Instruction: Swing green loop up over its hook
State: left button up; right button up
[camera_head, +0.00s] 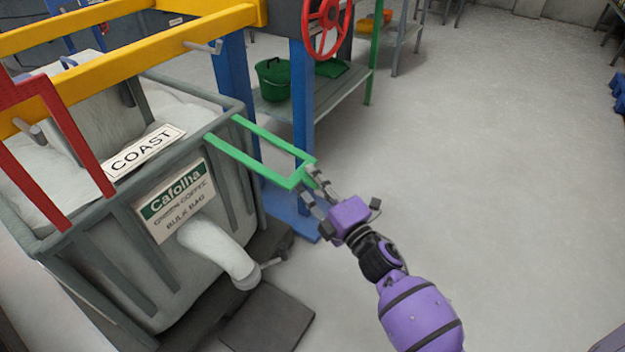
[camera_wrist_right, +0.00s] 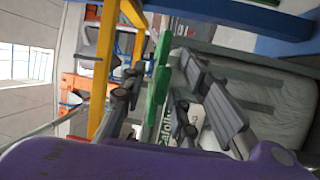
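The green loop (camera_head: 262,170) is a flat rectangular frame. It sticks out nearly level from the right rim of the grey bin, below the yellow beam (camera_head: 140,62). A grey peg-like hook (camera_head: 203,47) juts from the beam above it. My right gripper (camera_head: 311,182) is at the loop's outer end, its fingers spread on either side of the end bar. In the right wrist view, the green bar (camera_wrist_right: 156,85) runs between the open fingers (camera_wrist_right: 163,95), with gaps visible. My left gripper is not in view.
A red loop (camera_head: 85,155) stands raised at the beam's left hook (camera_head: 30,131). The grey bin (camera_head: 110,240) holds a white bulk bag with a spout (camera_head: 222,255). Blue posts (camera_head: 302,95) and a red handwheel (camera_head: 328,25) stand behind. Floor at right is clear.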

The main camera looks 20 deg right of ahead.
jog(key=shift+w, duration=0.15)
grip_shut()
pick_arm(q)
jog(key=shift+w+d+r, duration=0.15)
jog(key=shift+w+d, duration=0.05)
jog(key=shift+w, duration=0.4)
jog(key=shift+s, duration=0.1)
